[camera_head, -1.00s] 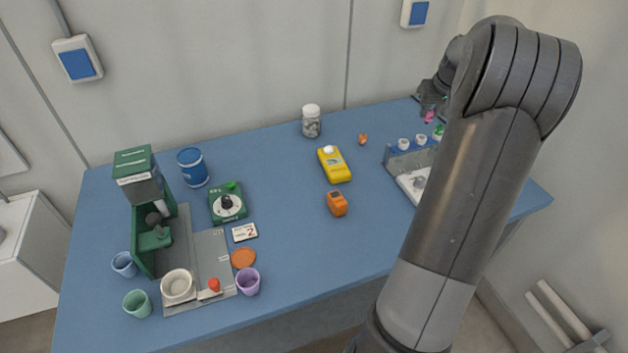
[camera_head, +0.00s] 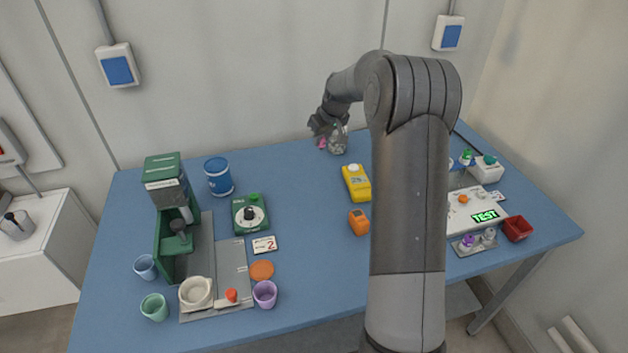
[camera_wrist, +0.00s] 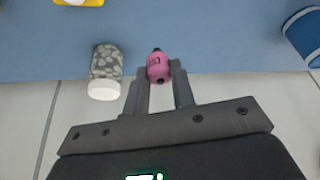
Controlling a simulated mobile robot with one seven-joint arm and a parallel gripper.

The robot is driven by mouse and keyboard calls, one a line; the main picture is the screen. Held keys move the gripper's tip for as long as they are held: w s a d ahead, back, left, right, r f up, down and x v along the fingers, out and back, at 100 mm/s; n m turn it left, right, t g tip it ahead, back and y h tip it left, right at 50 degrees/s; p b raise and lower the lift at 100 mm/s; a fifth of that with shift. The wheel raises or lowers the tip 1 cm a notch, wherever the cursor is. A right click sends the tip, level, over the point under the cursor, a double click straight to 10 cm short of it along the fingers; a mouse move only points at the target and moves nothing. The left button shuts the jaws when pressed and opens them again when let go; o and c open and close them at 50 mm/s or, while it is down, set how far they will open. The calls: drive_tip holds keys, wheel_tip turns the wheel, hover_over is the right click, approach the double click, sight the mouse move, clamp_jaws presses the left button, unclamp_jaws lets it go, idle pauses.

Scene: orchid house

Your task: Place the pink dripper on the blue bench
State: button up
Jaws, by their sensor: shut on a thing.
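The pink dripper (camera_wrist: 158,67) is between the fingertips of my gripper (camera_wrist: 159,78) in the wrist view, and the fingers are shut on it. In the head view my gripper (camera_head: 323,132) is near the back edge of the blue bench (camera_head: 305,220), and a bit of the pink dripper (camera_head: 321,143) shows below it. The dripper seems to be above the bench top; I cannot tell how high.
A jar with a white lid (camera_wrist: 105,72) stands close beside the gripper. A blue tub (camera_head: 218,177), a yellow meter (camera_head: 356,182) and an orange device (camera_head: 359,222) stand on the bench.

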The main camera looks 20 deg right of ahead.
drive_tip(key=w+a+f, duration=0.1)
drive_tip(key=a+f, duration=0.1)
drive_tip(key=w+a+f, duration=0.2)
drive_tip(key=a, duration=0.1)
drive_tip(key=w+a+f, duration=0.2)
drive_tip(key=a, duration=0.1)
drive_tip(key=shift+w+a+f, duration=0.1)
drive_tip(key=shift+w+a, duration=0.05)
drive_tip(key=shift+a, duration=0.1)
drive_tip(key=shift+f, duration=1.95)
drive_tip(key=shift+f, duration=0.15)
drive_tip(key=o, duration=1)
drive_tip(key=shift+c, duration=0.2)
